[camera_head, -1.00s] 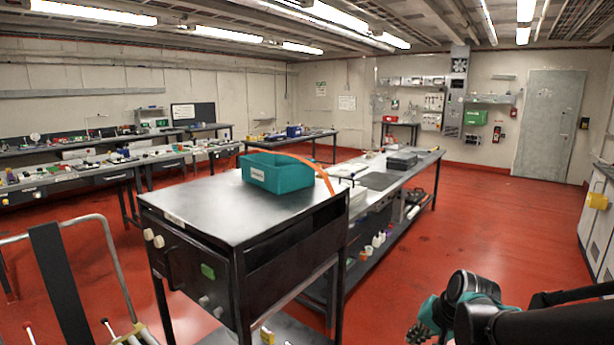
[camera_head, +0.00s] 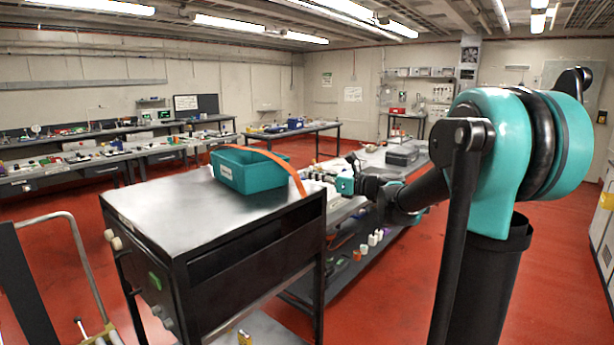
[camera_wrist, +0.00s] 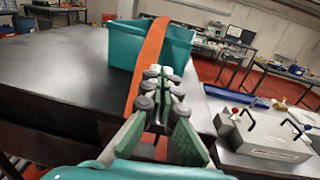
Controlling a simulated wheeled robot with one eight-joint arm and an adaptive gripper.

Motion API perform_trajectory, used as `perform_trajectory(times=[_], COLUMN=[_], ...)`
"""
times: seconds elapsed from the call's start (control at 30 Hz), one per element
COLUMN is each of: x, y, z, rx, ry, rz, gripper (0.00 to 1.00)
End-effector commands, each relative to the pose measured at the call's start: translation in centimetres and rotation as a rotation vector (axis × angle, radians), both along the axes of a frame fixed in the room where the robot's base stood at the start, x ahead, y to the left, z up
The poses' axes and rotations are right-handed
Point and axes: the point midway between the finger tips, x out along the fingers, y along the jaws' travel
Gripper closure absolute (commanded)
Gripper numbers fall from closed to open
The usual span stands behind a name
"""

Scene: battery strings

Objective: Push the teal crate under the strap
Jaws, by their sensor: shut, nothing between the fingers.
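The teal crate (camera_head: 246,172) stands upright on the dark metal top of a cart (camera_head: 180,223), near its far edge. An orange strap (camera_head: 284,166) arches over the crate and comes down at the cart's right edge. The wrist view shows the crate (camera_wrist: 124,48) behind the strap (camera_wrist: 148,62). My gripper (camera_wrist: 162,78) is shut and empty, close to the strap on the cart's right side, pointing towards the crate. In the head view my gripper (camera_head: 345,184) is small, right of the strap. Whether it touches the strap I cannot tell.
A long workbench (camera_head: 385,160) runs behind and right of the cart. In the wrist view a grey case (camera_wrist: 264,136) with handles and a blue tray (camera_wrist: 236,96) lie on it. A handcart frame (camera_head: 75,250) stands at left. The cart top's near part is bare.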

Motion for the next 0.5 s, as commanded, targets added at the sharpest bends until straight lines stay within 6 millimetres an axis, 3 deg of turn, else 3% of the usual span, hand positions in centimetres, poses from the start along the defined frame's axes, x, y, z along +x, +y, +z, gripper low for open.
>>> perform_trajectory(times=[0.5], x=[5.1], y=[8.2], z=[0.0], rx=[-0.003], ry=[-0.001], rz=[0.002], gripper=[1.0])
